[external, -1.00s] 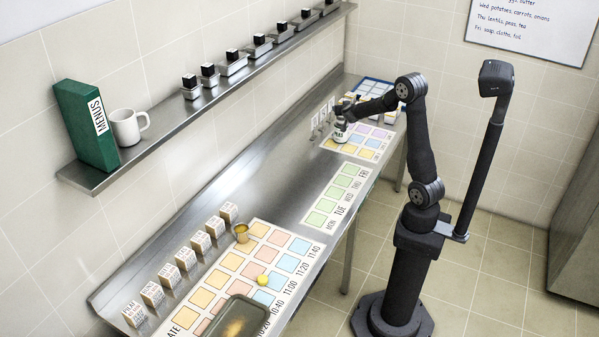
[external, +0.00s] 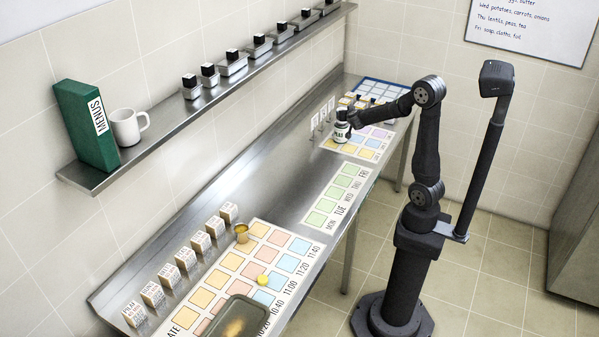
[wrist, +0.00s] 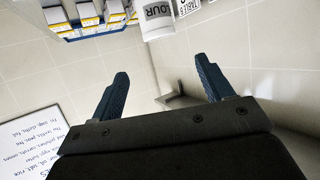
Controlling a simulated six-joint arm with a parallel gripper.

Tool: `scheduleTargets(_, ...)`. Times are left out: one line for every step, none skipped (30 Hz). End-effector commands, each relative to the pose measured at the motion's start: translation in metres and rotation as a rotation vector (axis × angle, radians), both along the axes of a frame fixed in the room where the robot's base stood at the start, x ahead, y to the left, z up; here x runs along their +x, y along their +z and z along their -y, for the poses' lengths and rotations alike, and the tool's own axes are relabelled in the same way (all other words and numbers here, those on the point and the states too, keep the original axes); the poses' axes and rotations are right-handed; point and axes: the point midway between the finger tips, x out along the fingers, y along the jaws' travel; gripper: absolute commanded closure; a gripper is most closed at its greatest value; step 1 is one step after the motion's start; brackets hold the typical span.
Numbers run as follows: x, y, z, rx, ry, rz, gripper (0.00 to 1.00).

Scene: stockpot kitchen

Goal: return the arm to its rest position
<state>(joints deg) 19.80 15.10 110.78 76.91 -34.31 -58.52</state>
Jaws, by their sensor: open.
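My gripper (external: 355,117) is at the far end of the steel counter, just right of a small white jar with a dark top (external: 342,133). The wrist view shows my gripper (wrist: 161,84) with its two dark fingers spread apart and nothing between them. The jar (wrist: 158,20), with a label partly reading "OUR", stands out beyond the fingertips in that view, apart from them, and is cut off by the top edge. My arm is bent at the elbow and reaches left over the counter from its floor stand.
A shelf (external: 215,92) with a green binder, a mug and several small containers runs above the counter. A colored grid mat (external: 362,143) lies under the jar. Boxes in a blue-edged grid (external: 378,90) stand behind.

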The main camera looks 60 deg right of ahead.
Motion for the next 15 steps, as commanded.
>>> scheduleTargets(0.004,-0.006,0.009,0.002,-0.004,-0.006,0.27)
scheduleTargets(0.007,-0.008,0.012,0.002,-0.003,-0.006,0.27)
scheduleTargets(0.01,-0.011,0.017,0.003,-0.003,-0.005,0.27)
scheduleTargets(0.013,-0.013,0.021,0.002,-0.003,-0.006,0.27)
scheduleTargets(0.015,-0.014,0.025,0.001,-0.003,-0.005,0.27)
scheduleTargets(0.019,-0.017,0.03,0.002,-0.003,-0.004,0.27)
scheduleTargets(0.021,-0.019,0.034,0.002,-0.003,-0.004,0.27)
scheduleTargets(0.024,-0.02,0.038,0.002,-0.002,-0.005,0.27)
scheduleTargets(0.027,-0.023,0.043,0.003,-0.003,-0.005,0.27)
scheduleTargets(0.03,-0.025,0.047,0.002,-0.003,-0.004,0.27)
scheduleTargets(0.033,-0.027,0.051,0.002,-0.002,-0.004,0.27)
scheduleTargets(0.036,-0.03,0.056,0.002,-0.003,-0.004,0.27)
scheduleTargets(0.038,-0.031,0.06,0.002,-0.003,-0.004,0.27)
scheduleTargets(0.041,-0.033,0.064,0.002,-0.003,-0.004,0.27)
scheduleTargets(0.044,-0.036,0.069,0.002,-0.002,-0.004,0.27)
